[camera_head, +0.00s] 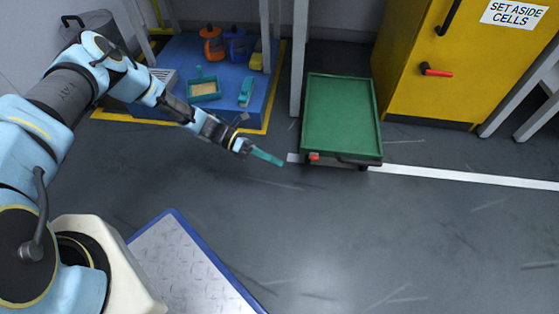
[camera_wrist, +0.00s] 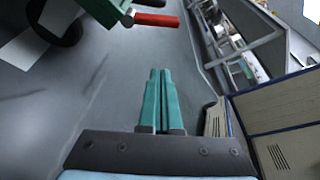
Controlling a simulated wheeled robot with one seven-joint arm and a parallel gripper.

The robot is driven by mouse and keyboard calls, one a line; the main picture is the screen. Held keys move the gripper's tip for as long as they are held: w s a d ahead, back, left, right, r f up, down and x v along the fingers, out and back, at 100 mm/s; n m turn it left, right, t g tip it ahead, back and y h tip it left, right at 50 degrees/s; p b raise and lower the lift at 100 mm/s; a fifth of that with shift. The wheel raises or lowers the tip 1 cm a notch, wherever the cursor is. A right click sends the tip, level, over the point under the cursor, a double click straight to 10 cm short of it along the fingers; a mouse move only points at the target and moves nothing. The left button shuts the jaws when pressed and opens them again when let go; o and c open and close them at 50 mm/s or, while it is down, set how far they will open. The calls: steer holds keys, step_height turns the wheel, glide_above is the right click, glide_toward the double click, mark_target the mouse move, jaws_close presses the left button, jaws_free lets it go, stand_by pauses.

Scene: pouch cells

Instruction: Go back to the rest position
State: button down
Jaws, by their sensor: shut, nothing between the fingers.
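My gripper (camera_head: 266,156) is stretched out over the grey floor, just left of the green cart in the head view. Its teal fingers point right and a little down. In the wrist view the two fingers of my gripper (camera_wrist: 159,75) lie side by side, closed together with nothing between them. No pouch cell shows in either view.
A green cart (camera_head: 340,108) with an empty top stands right of my gripper. A yellow cabinet (camera_head: 430,75) with a red handle (camera_head: 436,71) is at the back right. A blue platform (camera_head: 225,102) with tools is behind my arm. The floor (camera_head: 380,230) in front is clear.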

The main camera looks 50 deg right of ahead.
stand_by(0.4)
steer(key=w+a+r+m+t+y+p, duration=0.35)
steer(key=w+a+r+m+t, duration=0.5)
steer(key=w+a+r, duration=1.05)
steer(key=s+a+r+m+t+y+p, duration=0.2)
steer(key=a+r+m+t, duration=0.5)
steer(key=a+r, duration=1.55)
step_height(320, 180, up, 36)
steer(key=a+p, duration=0.1)
steer(key=p, duration=3.7)
steer(key=shift+a+r, duration=0.15)
steer(key=shift+a, duration=0.05)
steer(key=shift+s, duration=0.1)
